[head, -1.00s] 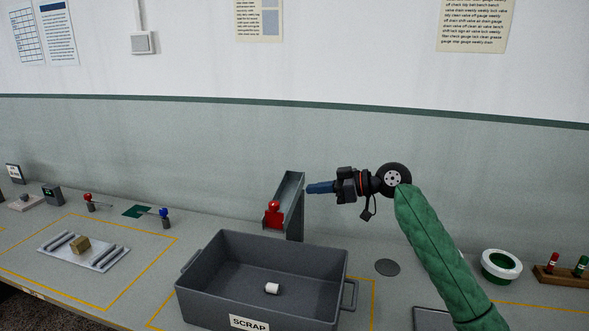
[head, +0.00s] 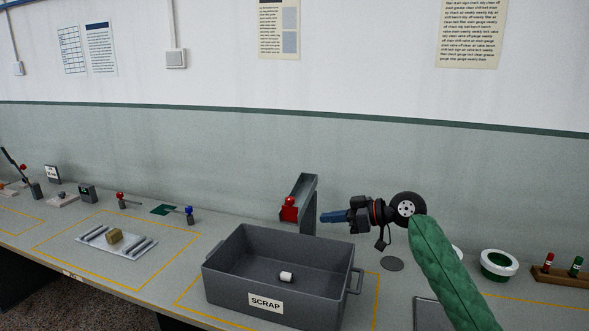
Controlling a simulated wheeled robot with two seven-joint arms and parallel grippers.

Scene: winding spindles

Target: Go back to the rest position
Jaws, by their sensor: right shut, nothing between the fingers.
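My right gripper (head: 334,217) shows in the head view, its blue fingers pointing left. It is shut and empty, held above the bench behind the scrap bin's right side, just right of a grey upright chute (head: 308,205). A red piece (head: 289,210) sits at the chute's lower front end, apart from the fingers. The green-sleeved right arm comes in from the lower right. My left gripper is not in view.
The grey scrap bin (head: 227,284) holds a small white cylinder (head: 286,276). A plate (head: 95,237) with a tan block (head: 115,236) lies to the left.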

